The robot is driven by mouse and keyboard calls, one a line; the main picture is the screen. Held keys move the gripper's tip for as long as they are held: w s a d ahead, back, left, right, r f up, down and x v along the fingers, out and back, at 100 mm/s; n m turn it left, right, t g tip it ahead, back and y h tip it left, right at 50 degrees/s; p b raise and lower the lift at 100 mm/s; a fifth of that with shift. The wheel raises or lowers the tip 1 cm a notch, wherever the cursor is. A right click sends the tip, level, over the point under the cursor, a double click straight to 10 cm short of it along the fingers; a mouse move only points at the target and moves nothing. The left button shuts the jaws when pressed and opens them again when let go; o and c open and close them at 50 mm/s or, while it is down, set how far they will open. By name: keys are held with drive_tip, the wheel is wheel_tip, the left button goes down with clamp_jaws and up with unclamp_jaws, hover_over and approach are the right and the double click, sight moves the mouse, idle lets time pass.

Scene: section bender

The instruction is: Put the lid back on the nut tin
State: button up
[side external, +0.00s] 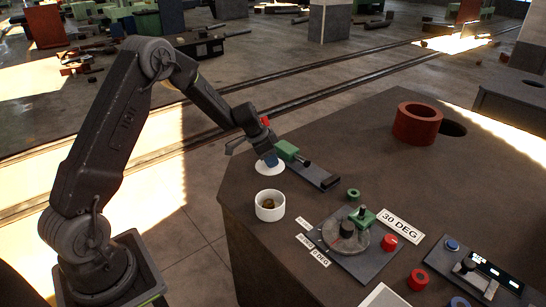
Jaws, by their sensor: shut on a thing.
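The nut tin (270,211) is a white round open cup near the left edge of the dark table, with brownish contents inside. The lid (268,168) is a white disc with a blue knob (271,159). My gripper (268,153) is shut on the blue knob, above the lid. In the picture the lid is just above and behind the tin, apart from it, and overlaps the table's edge. Its height over the table is hard to judge. The fingertips are small and partly hidden.
A green block (286,150) on a dark bar (318,176) is close to the right of my gripper. The bender dial (346,240), a green ring (353,194) and the "30 DEG" sign (401,224) lie to the right. A large red ring (416,124) stands farther back.

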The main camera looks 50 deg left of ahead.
drive_tip(key=s+d, duration=0.5)
drive_tip(key=d, duration=0.1)
drive_tip(key=shift+f, duration=2.8)
drive_tip(key=shift+f, duration=0.15)
drive_tip(key=o, duration=1.5)
wheel_tip(320, 180, up, 7)
idle(0.7)
